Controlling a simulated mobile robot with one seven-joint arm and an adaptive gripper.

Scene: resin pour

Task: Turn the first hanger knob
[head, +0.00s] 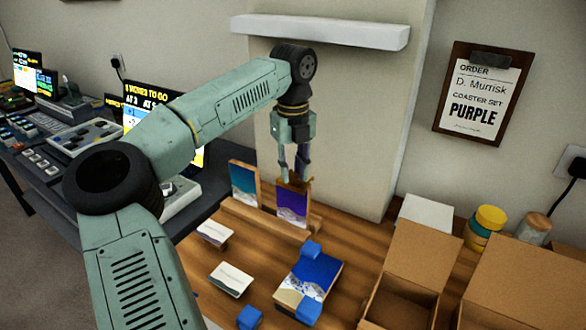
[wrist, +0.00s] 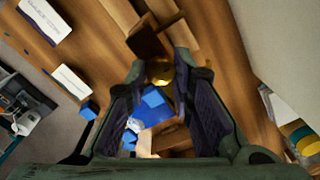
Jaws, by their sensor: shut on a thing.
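In the head view my gripper (head: 294,178) points down at the top edge of a purple picture panel (head: 292,205), which stands upright in a wooden ledge (head: 262,216). The knob is hidden by the fingertips in that view. A teal picture panel (head: 244,184) stands to the left in the same row.
A blue and white coaster (head: 317,276) with blue blocks lies on the wooden table in front. Two small cards (head: 231,279) lie to its left. Open cardboard boxes (head: 412,270) stand at right. A white wall shelf (head: 320,31) is above the arm.

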